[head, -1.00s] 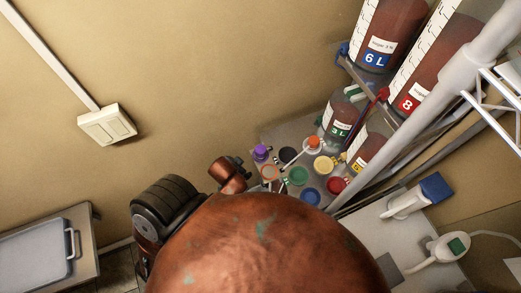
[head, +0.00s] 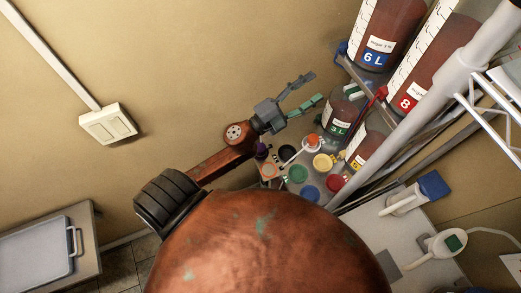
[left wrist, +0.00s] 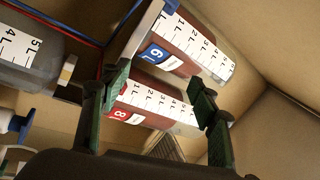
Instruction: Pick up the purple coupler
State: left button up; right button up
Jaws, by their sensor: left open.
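The purple coupler (head: 261,149) is among several coloured caps on the grey shelf in the head view. My left arm passes just beside and above it and hides part of it. My left gripper (head: 315,87) is open and empty, up and to the right of the coupler in the picture, with its fingers pointing toward the bottles. In the left wrist view my open left gripper (left wrist: 158,76) faces the large bottles, and the coupler does not show. My right gripper is not in view.
Around the coupler are black (head: 287,153), orange (head: 268,170), green (head: 298,174), yellow (head: 322,163), blue (head: 309,194) and red (head: 333,182) caps. The 3 L bottle (head: 340,115) stands close to my left fingers. A grey pole (head: 415,118) runs at the right.

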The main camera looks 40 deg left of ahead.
pick_arm(q)
jog(key=s+d+m+g+h, duration=0.2)
jog(key=d+m+g+h, duration=0.1)
jog(key=d+m+h, duration=0.3)
jog(key=s+d+f+m+g+h, duration=0.1)
jog(key=s+d+f+m+g, duration=0.3)
jog(key=d+f+m+g, duration=0.4)
jog(key=m+g+y, duration=0.5)
jog(key=g+y, duration=0.4)
jog(key=y, duration=0.5)
send_over(261, 146)
jog(key=f, duration=2)
jog(key=shift+s+d+f, duration=0.15)
jog(key=shift+d+f, duration=0.1)
jog(key=shift+d, duration=0.1)
jog(key=shift+a+f+y+b, duration=0.2)
jog(key=shift+f+b, duration=0.2)
jog(key=shift+f, duration=0.2)
jog(key=shift+a+f+y+b, duration=0.1)
jog(key=shift+a+f+b, duration=0.1)
jog(key=shift+f+b, duration=0.3)
notch_tip(261, 146, down, 6)
jog(key=b, duration=0.2)
jog(key=shift+d+r+b, duration=0.15)
jog(key=shift+b, duration=0.2)
